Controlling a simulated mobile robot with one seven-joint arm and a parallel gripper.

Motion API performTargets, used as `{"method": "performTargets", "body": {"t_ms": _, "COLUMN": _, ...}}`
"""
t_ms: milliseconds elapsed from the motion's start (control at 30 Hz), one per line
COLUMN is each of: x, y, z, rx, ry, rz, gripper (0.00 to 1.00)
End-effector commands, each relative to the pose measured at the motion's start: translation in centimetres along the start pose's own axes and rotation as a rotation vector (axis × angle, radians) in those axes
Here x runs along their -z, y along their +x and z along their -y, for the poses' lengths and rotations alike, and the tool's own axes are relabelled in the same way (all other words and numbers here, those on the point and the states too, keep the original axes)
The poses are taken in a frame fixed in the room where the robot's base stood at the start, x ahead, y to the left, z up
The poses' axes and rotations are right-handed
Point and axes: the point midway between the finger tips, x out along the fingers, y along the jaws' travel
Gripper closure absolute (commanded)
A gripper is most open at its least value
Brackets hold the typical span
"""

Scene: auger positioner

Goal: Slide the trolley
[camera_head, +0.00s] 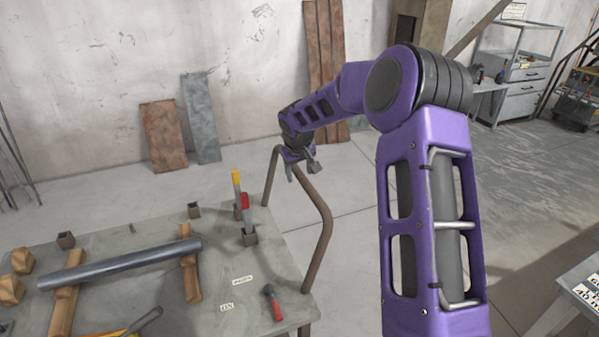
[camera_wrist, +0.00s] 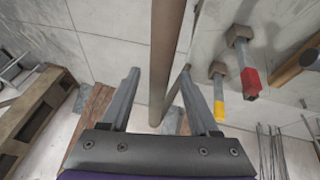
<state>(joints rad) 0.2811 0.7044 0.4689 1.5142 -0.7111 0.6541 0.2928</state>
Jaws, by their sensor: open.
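The trolley (camera_head: 262,268) is a grey-topped worktable in the lower left of the head view. Its bent brown tube handle (camera_head: 325,240) rises at the table's right end. My gripper (camera_head: 303,171) is at the upper part of this handle, pointing down. In the wrist view my gripper (camera_wrist: 159,78) is open, with one finger on each side of the brown handle bar (camera_wrist: 167,45). The bar runs between the fingers with a gap to each. I cannot tell how deep the bar sits between them.
On the trolley lie a grey pipe (camera_head: 125,264) on wooden blocks, a red-handled tool (camera_head: 273,304), and holders with yellow and red pieces (camera_head: 245,205). Rusty plates (camera_head: 163,136) lean on the back wall. A metal cabinet (camera_head: 517,90) stands back right. The floor between is clear.

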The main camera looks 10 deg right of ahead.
Motion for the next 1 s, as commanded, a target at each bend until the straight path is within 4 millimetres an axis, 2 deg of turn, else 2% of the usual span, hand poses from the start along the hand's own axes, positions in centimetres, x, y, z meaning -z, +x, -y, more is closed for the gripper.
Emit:
{"method": "performTargets", "body": {"t_ms": 67, "x": -0.01, "y": -0.01, "z": 0.00, "rx": 0.000, "ry": 0.000, "rz": 0.000, "gripper": 0.38}}
{"method": "performTargets", "body": {"t_ms": 100, "x": -0.01, "y": -0.01, "z": 0.00, "rx": 0.000, "ry": 0.000, "rz": 0.000, "gripper": 0.42}}
{"method": "performTargets", "body": {"t_ms": 433, "x": -0.03, "y": -0.02, "z": -0.01, "rx": 0.000, "ry": 0.000, "rz": 0.001, "gripper": 1.00}}
{"method": "performTargets", "body": {"t_ms": 1000, "x": -0.05, "y": -0.03, "z": -0.02, "rx": 0.000, "ry": 0.000, "rz": 0.002, "gripper": 1.00}}
